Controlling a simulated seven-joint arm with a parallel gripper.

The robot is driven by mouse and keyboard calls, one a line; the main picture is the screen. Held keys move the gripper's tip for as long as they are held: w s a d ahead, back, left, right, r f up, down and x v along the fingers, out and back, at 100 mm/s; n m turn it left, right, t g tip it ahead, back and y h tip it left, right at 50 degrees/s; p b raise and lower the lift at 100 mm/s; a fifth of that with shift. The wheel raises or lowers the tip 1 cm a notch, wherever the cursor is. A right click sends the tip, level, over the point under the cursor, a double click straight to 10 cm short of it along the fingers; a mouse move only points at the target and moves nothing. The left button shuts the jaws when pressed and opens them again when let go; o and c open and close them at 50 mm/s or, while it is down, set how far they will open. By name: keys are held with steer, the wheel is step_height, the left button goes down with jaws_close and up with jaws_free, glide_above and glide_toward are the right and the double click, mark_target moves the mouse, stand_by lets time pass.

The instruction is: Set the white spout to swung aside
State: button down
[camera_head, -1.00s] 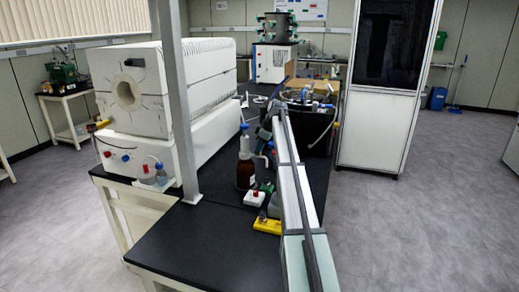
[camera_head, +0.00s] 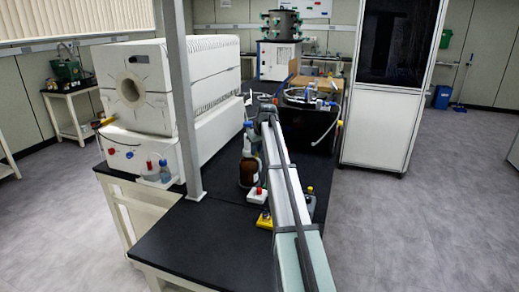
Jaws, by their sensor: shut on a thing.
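A brown bottle (camera_head: 248,172) with a blue-topped white dispenser (camera_head: 248,140) stands upright on the black bench. The white spout is on the dispenser's right side, mostly hidden by my arm. My gripper (camera_head: 263,128) is at the far end of my arm, close beside the dispenser head. Its fingers are small and largely covered; they are shut on what appears to be the spout. The spout's exact angle cannot be made out.
A white tube furnace (camera_head: 150,85) and a grey post (camera_head: 180,110) stand left of the bottle. A red-topped white item (camera_head: 257,195) and a yellow item (camera_head: 265,221) lie in front. The near bench top (camera_head: 195,240) is clear.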

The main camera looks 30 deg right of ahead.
steer(key=shift+w+a+m+g+h, duration=0.2)
steer(key=shift+a+m+h, duration=0.45)
steer(key=shift+m, duration=0.7)
steer(key=shift+w+a+m+g+h, duration=0.15)
steer(key=shift+w+a+m+h, duration=0.15)
steer(key=shift+a+m, duration=0.8)
steer(key=shift+w+a+m+g+h, duration=0.15)
steer(key=shift+a+m+h, duration=0.45)
steer(key=shift+m, duration=0.95)
steer(key=c, duration=1.1)
jaws_free()
steer(key=v, duration=1.4)
steer(key=shift+f, duration=0.15)
